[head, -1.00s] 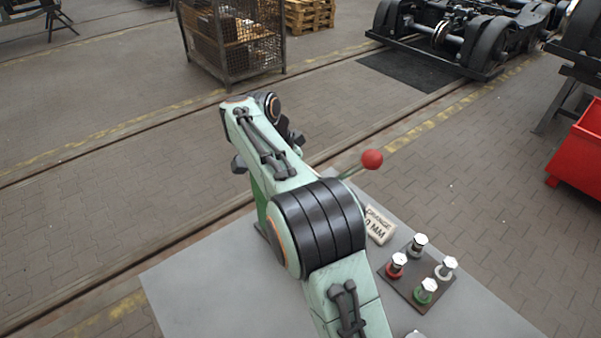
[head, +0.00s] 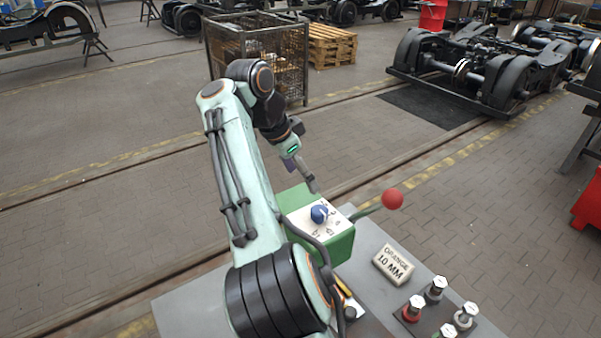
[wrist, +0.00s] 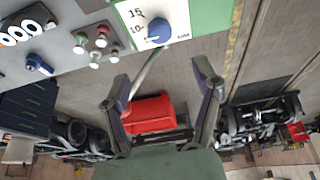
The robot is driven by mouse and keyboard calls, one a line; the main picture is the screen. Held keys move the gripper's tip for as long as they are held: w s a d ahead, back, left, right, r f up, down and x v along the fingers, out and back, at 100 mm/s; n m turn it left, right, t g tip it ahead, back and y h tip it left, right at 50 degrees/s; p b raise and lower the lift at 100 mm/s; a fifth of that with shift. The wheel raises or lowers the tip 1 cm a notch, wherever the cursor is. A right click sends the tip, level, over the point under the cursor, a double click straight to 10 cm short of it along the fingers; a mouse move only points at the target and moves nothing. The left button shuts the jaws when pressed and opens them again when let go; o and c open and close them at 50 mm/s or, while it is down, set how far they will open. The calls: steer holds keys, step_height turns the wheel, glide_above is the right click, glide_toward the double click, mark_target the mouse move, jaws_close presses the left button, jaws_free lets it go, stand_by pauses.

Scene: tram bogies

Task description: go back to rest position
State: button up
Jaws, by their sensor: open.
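My gripper (head: 306,176) is raised on the bent arm, in the head view above the back of a green box (head: 341,243) with a white dial face and a blue knob (head: 319,214). In the wrist view my gripper (wrist: 163,88) shows two fingers spread apart with nothing between them. The blue knob (wrist: 154,30) and the dial marks 15 and 10 show ahead of the fingers, apart from them. My arm hides part of the bench and the left side of the box.
A mesh cage (head: 290,60), pallets (head: 331,45) and bogies (head: 485,65) stand on the floor beyond.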

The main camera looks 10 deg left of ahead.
steer(key=shift+d, duration=0.1)
steer(key=s+d+r+m+y, duration=0.15)
steer(key=d+r, duration=0.25)
steer(key=d, duration=0.5)
steer(key=s+d+r+m, duration=0.2)
steer(key=d+r, duration=0.3)
steer(key=d, duration=0.3)
steer(key=s+d+f+n+y, duration=0.1)
steer(key=s+d+n, duration=0.1)
steer(key=s+d, duration=0.55)
steer(key=s+a+f+n+g, duration=0.1)
steer(key=s+a+f+n, duration=0.2)
steer(key=s+f+n, duration=0.3)
steer(key=s+a+f+n+g+y, duration=0.1)
steer(key=s+a+f+n, duration=0.3)
steer(key=s+f, duration=0.8)
steer(key=shift+s+f+n+g, duration=0.3)
steer(key=shift+s+n+g, duration=0.5)
steer(key=shift+s, duration=0.25)
